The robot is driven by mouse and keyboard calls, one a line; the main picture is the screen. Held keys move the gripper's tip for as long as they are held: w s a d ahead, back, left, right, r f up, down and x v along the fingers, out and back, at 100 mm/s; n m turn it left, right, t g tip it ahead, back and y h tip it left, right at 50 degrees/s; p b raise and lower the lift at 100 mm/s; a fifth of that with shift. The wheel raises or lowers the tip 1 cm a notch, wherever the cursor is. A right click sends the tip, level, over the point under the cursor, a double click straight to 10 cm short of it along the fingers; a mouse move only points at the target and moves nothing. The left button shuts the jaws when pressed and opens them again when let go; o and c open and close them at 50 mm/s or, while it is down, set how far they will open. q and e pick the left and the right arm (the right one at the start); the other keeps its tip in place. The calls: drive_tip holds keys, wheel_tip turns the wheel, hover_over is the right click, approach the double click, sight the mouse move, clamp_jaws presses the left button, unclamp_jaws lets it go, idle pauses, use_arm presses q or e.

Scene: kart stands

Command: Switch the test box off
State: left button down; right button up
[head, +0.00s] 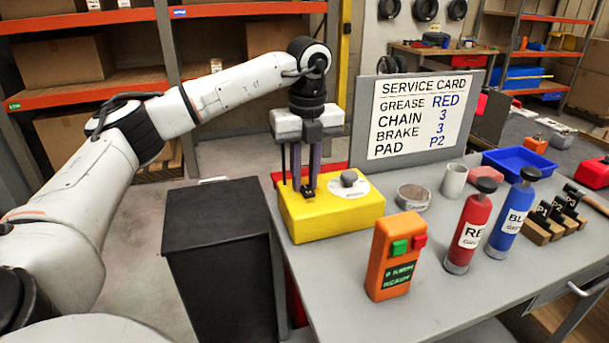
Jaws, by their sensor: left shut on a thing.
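A yellow box (325,222), which I take to be the test box, stands at the left end of the grey bench. A grey round knob (350,179) sits on a pale disc on its top. My left gripper (308,186) points straight down over the box's top, left of the knob. Its fingers are shut on a small dark part, apparently a switch lever, which they mostly hide. I cannot tell which way the lever is set. My right gripper is not in view.
An orange unit (395,257) with a green and a red button stands in front of the box. A red bottle (470,227), blue bottle (513,215), grey ring (413,197) and pale cup (454,180) stand to the right. A service card board (415,118) rises behind.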

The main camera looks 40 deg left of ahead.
sight(310, 194)
use_arm(q)
drive_tip(key=shift+s+d+t+y+b, duration=0.15)
drive_tip(key=shift+d+t+y+b, duration=0.15)
drive_tip(key=shift+y, duration=0.4)
drive_tip(key=shift+t+y, duration=0.3)
drive_tip(key=shift+y, duration=0.1)
drive_tip(key=shift+r, duration=0.15)
drive_tip(key=c, duration=1.6)
unclamp_jaws()
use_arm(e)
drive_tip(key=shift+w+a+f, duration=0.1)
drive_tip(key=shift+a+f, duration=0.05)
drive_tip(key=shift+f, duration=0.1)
